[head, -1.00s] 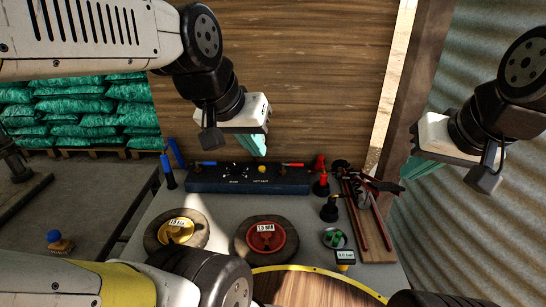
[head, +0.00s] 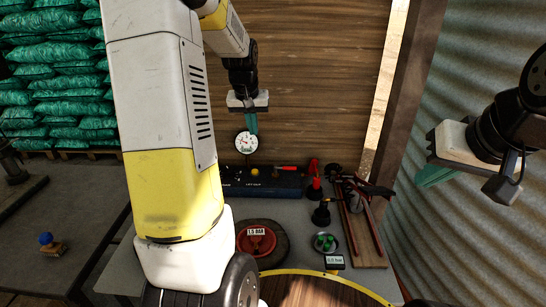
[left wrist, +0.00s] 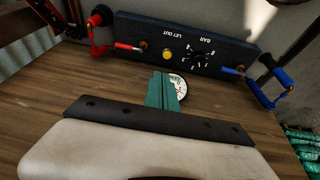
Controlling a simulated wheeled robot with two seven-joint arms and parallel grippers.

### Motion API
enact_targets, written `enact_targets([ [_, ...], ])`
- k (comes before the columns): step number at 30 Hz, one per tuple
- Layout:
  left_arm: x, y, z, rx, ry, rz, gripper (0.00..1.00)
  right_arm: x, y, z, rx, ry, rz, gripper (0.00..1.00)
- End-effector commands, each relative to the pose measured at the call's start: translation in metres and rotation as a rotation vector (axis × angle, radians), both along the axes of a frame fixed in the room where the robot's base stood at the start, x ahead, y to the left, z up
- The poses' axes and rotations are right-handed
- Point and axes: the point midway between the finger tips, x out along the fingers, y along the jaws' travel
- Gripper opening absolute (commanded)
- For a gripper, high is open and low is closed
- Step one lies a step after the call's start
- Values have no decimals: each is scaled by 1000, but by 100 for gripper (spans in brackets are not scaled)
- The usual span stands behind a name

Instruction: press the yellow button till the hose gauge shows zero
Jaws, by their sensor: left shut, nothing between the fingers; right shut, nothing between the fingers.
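The yellow button (head: 254,171) sits on a dark blue panel (head: 270,188) marked "LET OUT". It also shows in the left wrist view (left wrist: 167,55), just beyond the fingertips. A round white dial gauge (head: 246,142) is just above the panel in the head view; its needle is too small to read. In the left wrist view the gauge (left wrist: 181,88) is partly hidden by my left fingers. My left gripper (head: 252,128) is shut and empty, above the button and apart from it in the head view. My right gripper (head: 432,176) is shut and empty at the right, away from the panel.
A wooden wall stands behind the panel. My left arm hides the table's left part.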

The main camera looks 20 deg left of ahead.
Motion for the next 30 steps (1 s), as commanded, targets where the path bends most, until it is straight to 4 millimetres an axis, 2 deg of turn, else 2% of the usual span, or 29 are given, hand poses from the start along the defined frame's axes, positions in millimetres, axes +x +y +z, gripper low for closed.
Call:
enact_targets([
  [1, 10, 8, -13, 6, 15, 11, 0, 0, 0, 0, 0, 0, 0, 0],
  [3, 20, 17, -27, 14, 25, 21, 0, 0, 0, 0, 0, 0, 0, 0],
  [9, 39, 34, -54, 30, 48, 44, 0, 0, 0, 0, 0, 0, 0, 0],
  [13, 43, 38, -61, 34, 53, 48, 0, 0, 0, 0, 0, 0, 0, 0],
  [25, 44, 39, -64, 35, 54, 48, 0, 0, 0, 0, 0, 0, 0, 0],
  [30, 48, 40, -80, 34, 56, 48, 0, 0, 0, 0, 0, 0, 0, 0],
])
